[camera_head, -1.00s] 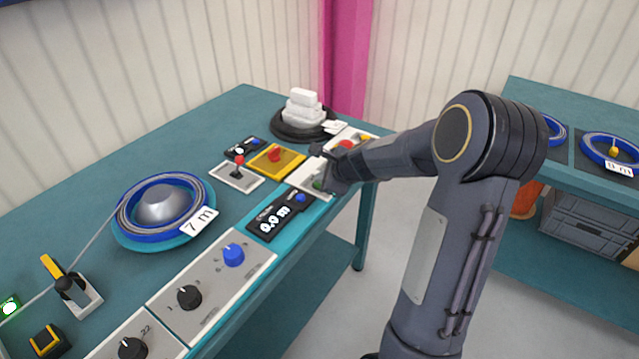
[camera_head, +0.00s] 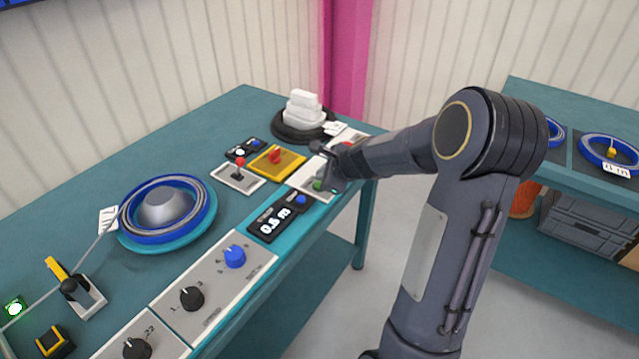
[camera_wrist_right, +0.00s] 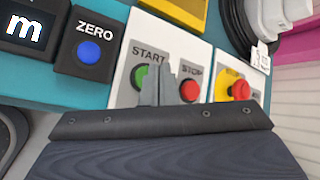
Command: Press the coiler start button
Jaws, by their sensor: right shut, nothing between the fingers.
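The green start button (camera_wrist_right: 139,77) is on a pale panel under the word START, left of the red stop button (camera_wrist_right: 190,88). It also shows as a small green spot in the head view (camera_head: 318,184). My right gripper (camera_wrist_right: 164,84) is shut and empty. In the wrist view its fingertips overlap the right edge of the start button and lie between the two buttons; I cannot tell whether they touch. In the head view the gripper (camera_head: 323,165) is over the panel. The coiler (camera_head: 166,240) carries a blue ring of cable with a white tag (camera_head: 107,219). My left gripper is not in view.
A length display (camera_head: 272,225) reads about 0.5 m, with a blue zero button (camera_wrist_right: 89,52) beside it. A red emergency button (camera_wrist_right: 239,90) is right of stop.

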